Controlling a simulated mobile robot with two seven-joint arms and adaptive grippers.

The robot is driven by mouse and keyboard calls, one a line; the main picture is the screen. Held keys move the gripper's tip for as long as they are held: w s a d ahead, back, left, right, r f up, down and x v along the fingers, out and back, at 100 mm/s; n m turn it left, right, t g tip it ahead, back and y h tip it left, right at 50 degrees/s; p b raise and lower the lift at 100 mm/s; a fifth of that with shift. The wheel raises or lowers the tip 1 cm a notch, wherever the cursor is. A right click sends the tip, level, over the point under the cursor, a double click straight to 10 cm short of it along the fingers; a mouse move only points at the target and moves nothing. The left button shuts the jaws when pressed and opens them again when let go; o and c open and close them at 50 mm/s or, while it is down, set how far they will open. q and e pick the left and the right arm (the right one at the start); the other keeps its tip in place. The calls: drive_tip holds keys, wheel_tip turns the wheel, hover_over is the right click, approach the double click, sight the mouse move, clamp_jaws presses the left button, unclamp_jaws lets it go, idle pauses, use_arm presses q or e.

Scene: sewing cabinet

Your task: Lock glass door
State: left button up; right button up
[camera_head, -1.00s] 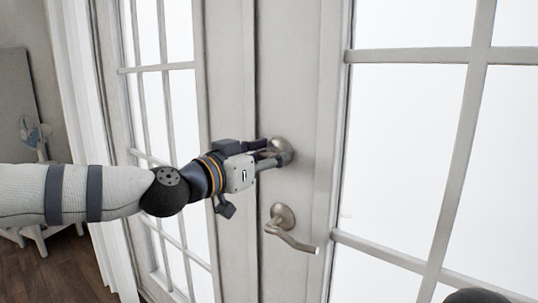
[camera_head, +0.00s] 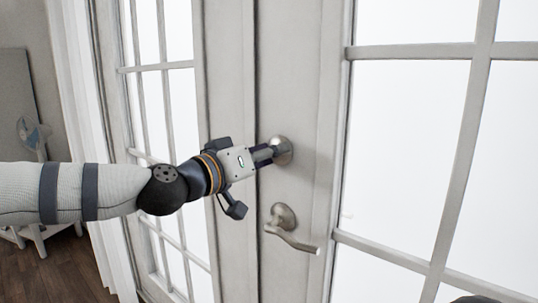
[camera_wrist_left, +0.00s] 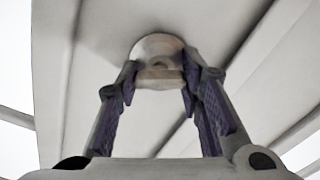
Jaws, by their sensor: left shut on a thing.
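The glass door (camera_head: 295,95) has a pale frame with large panes and appears closed against the panel on its left. A round metal deadbolt lock (camera_head: 283,150) sits on its frame above a lever handle (camera_head: 290,230). My left gripper (camera_head: 268,153) is at the deadbolt, its fingers shut on the lock's turn piece. In the left wrist view the two fingers (camera_wrist_left: 158,80) stand on either side of the turn piece (camera_wrist_left: 162,78), against the round lock plate. The exact angle of the turn piece is hard to tell.
The lever handle juts out just below my left gripper. A second glazed panel (camera_head: 165,68) and a white curtain (camera_head: 82,120) are on the left. A fan (camera_head: 31,135) stands further left above a wooden floor (camera_head: 60,275).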

use_arm(q)
drive_tip(key=n, duration=0.6)
drive_tip(key=shift+f+n+b, duration=0.15)
drive_tip(key=shift+n+b, duration=0.15)
drive_tip(key=shift+b, duration=0.1)
drive_tip(key=n, duration=0.6)
drive_tip(key=shift+b, duration=0.35)
use_arm(e)
drive_tip(key=shift+s+f+g, duration=0.3)
drive_tip(key=shift+s+f, duration=0.5)
drive_tip(key=shift+f, duration=0.1)
use_arm(q)
drive_tip(key=shift+n, duration=0.3)
drive_tip(key=o, duration=1.2)
drive_tip(key=v, duration=1.2)
